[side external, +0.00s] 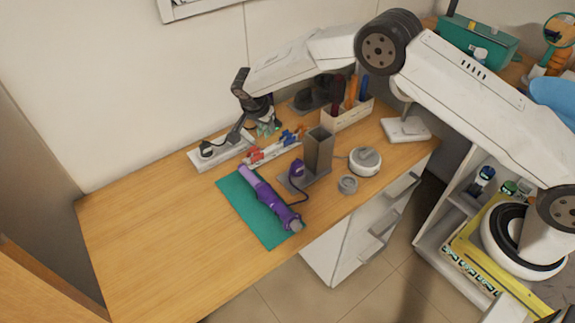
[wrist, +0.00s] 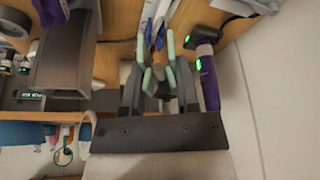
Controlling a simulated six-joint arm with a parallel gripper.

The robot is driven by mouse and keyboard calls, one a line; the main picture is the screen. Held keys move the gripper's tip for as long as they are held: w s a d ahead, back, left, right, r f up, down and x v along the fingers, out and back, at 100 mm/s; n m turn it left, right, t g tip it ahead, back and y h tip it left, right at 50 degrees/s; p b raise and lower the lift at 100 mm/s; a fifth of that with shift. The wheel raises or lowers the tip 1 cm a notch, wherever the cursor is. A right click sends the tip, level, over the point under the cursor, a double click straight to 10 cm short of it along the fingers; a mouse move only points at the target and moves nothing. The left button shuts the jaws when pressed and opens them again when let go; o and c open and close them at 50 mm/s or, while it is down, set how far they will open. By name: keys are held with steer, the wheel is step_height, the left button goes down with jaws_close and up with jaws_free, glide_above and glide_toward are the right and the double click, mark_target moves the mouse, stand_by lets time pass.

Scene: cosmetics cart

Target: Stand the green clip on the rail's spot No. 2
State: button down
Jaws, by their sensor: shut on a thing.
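My gripper (wrist: 158,72) is shut on the green clip (wrist: 145,78), whose pale green arms show between the fingers in the wrist view. In the side external view, my gripper (side external: 266,126) holds it low, close to the back end of the white rail (side external: 262,159). Red, orange and blue clips (side external: 285,138) stand along the rail. In the wrist view, blue-and-white clips (wrist: 150,30) show beyond the green one. The spot numbers are too small to read, and I cannot tell whether the green clip touches the rail.
A grey upright holder (side external: 318,150) stands just right of the rail. A white power strip (side external: 215,153) lies to its left. A purple styling tool (side external: 268,198) lies on a teal mat (side external: 235,205) in front. The desk's left side is clear.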

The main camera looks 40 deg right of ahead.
mark_target(274, 146)
steer(key=shift+w+d+f+m+g, duration=0.35)
steer(key=shift+d+m, duration=0.2)
steer(key=shift+m, duration=0.25)
steer(key=shift+w+d+f+m+g, duration=0.25)
steer(key=shift+w+d+m, duration=0.25)
steer(key=shift+m, duration=0.3)
steer(key=shift+w+d+f+m+g, duration=0.3)
steer(key=shift+d+m, duration=0.3)
steer(key=shift+m, duration=0.2)
steer(key=shift+f, duration=0.2)
steer(key=shift+a+f, duration=0.1)
steer(key=shift+f, duration=2.55)
steer(key=shift+f, duration=1.35)
steer(key=shift+c, duration=1.4)
jaws_free()
steer(key=shift+r, duration=0.1)
